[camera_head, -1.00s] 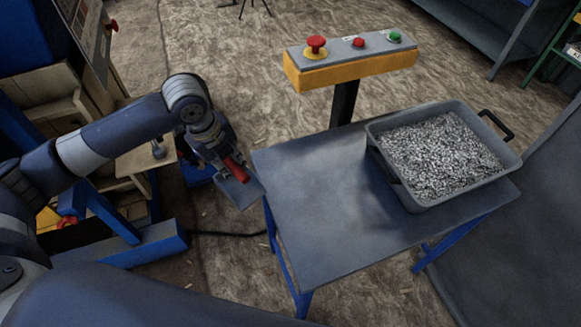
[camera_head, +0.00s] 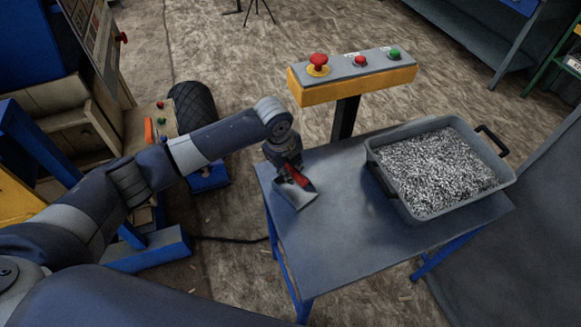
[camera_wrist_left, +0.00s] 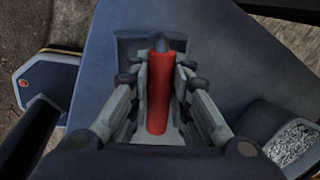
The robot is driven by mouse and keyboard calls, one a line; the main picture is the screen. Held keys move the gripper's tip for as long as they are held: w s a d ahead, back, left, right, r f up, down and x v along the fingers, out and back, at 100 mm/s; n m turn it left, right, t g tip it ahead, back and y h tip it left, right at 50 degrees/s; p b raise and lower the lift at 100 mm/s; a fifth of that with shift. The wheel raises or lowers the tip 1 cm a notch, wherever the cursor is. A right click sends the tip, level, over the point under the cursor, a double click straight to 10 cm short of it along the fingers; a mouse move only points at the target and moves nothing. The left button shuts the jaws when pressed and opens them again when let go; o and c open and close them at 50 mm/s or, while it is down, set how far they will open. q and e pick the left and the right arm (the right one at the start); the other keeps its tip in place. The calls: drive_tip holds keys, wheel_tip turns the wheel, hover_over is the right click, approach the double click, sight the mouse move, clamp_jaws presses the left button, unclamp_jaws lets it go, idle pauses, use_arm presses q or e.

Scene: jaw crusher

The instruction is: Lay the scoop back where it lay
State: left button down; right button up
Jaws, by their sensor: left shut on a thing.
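The scoop has a red handle and a flat grey pan (camera_head: 296,197). My left gripper (camera_head: 290,172) is shut on the red handle, with the scoop over the left part of the grey table (camera_head: 340,240). In the left wrist view the red handle (camera_wrist_left: 159,95) stands between the two fingers of my left gripper (camera_wrist_left: 160,85), and the pan lies beyond it, partly hidden. I cannot tell whether the pan touches the table top. My right gripper is not in view.
A grey tray (camera_head: 405,205) full of crushed grey stone stands on the right part of the table. A yellow control box (camera_head: 352,84) with red and green buttons stands on a post behind the table. The table's front middle is clear.

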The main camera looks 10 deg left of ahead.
use_arm(q)
drive_tip(key=shift+f, duration=0.2)
drive_tip(key=c, duration=1.5)
unclamp_jaws()
drive_tip(key=shift+o, duration=0.2)
drive_tip(key=b+v, duration=0.1)
drive_tip(key=v, duration=1.1)
drive_tip(key=shift+r, duration=0.1)
